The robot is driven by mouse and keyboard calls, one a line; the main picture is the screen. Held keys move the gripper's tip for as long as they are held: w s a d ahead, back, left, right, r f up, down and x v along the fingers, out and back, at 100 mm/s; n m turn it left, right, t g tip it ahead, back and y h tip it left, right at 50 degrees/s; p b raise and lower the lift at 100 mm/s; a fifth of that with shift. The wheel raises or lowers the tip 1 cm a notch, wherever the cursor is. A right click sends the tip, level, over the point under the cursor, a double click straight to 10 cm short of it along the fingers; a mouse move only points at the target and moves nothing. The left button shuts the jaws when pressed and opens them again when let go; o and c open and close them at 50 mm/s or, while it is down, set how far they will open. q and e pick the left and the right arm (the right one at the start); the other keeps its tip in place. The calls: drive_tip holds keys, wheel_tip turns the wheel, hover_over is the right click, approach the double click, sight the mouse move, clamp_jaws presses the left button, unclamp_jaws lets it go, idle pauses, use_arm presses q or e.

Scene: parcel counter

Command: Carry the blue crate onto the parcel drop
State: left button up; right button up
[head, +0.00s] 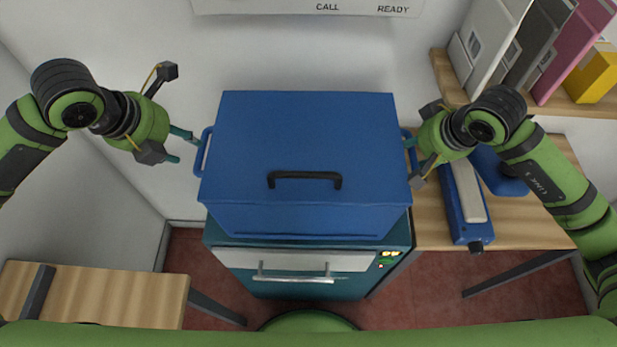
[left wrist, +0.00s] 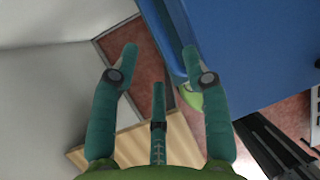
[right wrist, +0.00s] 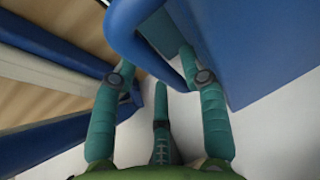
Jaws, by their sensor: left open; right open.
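The blue crate (head: 305,140) sits level on a teal cabinet (head: 310,262). My left gripper (head: 183,146) is open beside the left loop handle (head: 203,150); in the left wrist view that handle (left wrist: 172,45) lies close to the right finger. My right gripper (head: 414,160) is open at the right loop handle; in the right wrist view the handle (right wrist: 138,45) passes between the open fingers (right wrist: 156,65). I cannot tell which surface is the parcel drop.
A wooden table (head: 510,210) at right bears a blue and white device (head: 464,205). A shelf (head: 530,100) above holds binders. A wooden bench (head: 95,295) stands at lower left. A sign (head: 310,7) hangs on the back wall. Red floor shows between the furniture.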

drive_tip(key=v, duration=1.1)
drive_tip(key=shift+s+r, duration=0.15)
drive_tip(key=shift+r, duration=0.2)
